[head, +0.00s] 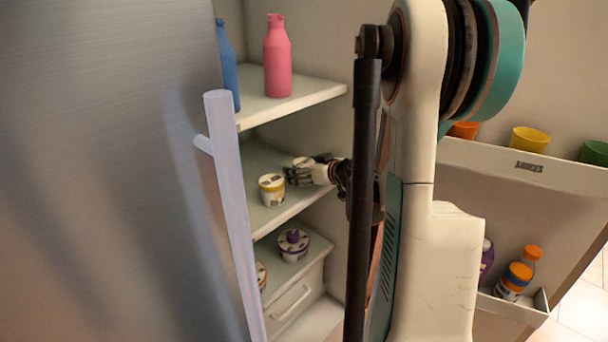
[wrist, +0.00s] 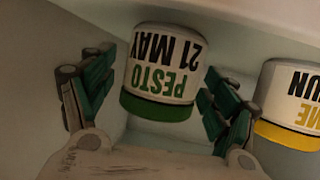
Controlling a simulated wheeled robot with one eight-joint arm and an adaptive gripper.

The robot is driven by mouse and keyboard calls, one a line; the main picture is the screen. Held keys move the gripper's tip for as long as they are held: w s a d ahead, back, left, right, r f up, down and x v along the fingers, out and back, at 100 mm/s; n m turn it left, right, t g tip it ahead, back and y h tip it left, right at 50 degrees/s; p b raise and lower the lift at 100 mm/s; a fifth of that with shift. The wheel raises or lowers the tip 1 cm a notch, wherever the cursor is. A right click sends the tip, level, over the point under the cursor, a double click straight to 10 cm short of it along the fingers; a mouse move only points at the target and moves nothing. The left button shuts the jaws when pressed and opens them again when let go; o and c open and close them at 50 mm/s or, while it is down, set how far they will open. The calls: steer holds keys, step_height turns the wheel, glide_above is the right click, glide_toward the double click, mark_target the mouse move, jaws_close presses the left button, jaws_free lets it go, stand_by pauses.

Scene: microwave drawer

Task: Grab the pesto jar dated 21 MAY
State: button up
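The pesto jar (wrist: 162,65) is white with a green band and reads "PESTO 21 MAY". Its lettering is upside down in the wrist view. In the head view it stands on the fridge's middle shelf (head: 262,216), largely hidden by my gripper (head: 301,172). In the wrist view my gripper (wrist: 160,82) is open, with one finger on each side of the jar. A gap shows between the left finger and the jar; the right finger is very close to it, and contact there cannot be told.
A yellow-banded jar (wrist: 292,100) stands close beside my right-hand finger in the wrist view; it also shows in the head view (head: 271,190). Bottles, including a pink one (head: 277,58), stand on the shelf above. A purple-topped jar (head: 293,244) is below. The fridge door handle (head: 232,210) is at left.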

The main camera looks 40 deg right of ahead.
steer(key=c, duration=1.1)
